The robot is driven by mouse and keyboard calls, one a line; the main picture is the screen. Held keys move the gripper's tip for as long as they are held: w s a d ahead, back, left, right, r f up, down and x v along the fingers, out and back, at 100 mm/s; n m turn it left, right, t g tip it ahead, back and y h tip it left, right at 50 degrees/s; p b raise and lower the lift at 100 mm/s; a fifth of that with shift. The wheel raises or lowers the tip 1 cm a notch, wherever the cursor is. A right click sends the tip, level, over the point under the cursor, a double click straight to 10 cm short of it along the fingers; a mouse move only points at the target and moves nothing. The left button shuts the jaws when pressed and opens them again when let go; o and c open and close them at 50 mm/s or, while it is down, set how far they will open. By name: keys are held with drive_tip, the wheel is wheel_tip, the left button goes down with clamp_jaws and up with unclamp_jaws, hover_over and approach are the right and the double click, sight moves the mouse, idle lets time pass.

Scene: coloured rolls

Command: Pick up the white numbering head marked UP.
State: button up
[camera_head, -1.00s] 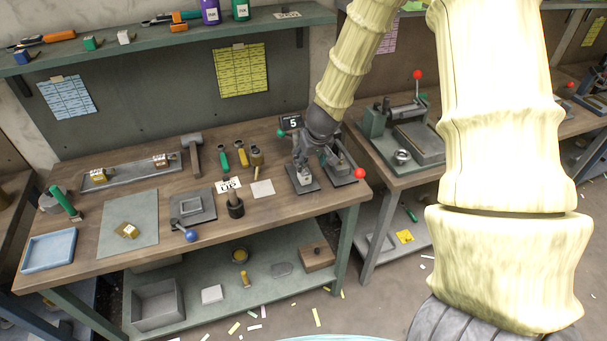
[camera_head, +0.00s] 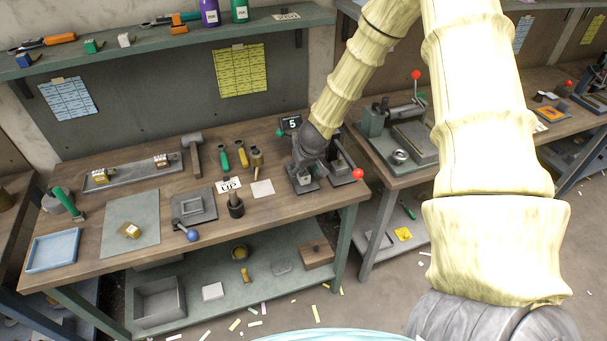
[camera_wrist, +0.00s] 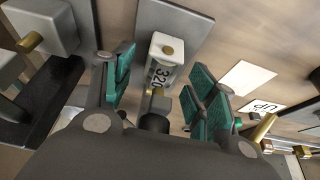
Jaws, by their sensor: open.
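A white numbering head (camera_wrist: 158,65) with a brass knob and black digits that look like 320 stands on a grey plate (camera_wrist: 195,22) in the wrist view. No UP mark shows on it. My gripper (camera_wrist: 163,88) is open, with teal finger pads on either side of this head and gaps between. In the head view my gripper (camera_head: 303,166) is low over the grey plate at the bench's right end, and a small part of the white head (camera_head: 311,184) shows below it. A white card reading UP (camera_head: 229,186) lies to the left; it also shows in the wrist view (camera_wrist: 265,107).
A red-knobbed lever (camera_head: 358,174) is right of my gripper. A black sign with a 5 (camera_head: 291,123) stands behind. A blank card (camera_head: 262,188) lies to the left.

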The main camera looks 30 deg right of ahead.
drive_tip(key=shift+w+d+f, duration=0.1)
drive_tip(key=shift+w+f, duration=0.15)
drive_tip(key=shift+f, duration=0.35)
drive_tip(key=shift+c, duration=0.5)
drive_tip(key=c, duration=1.1)
drive_tip(key=shift+o, duration=0.2)
drive_tip(key=shift+r, duration=0.2)
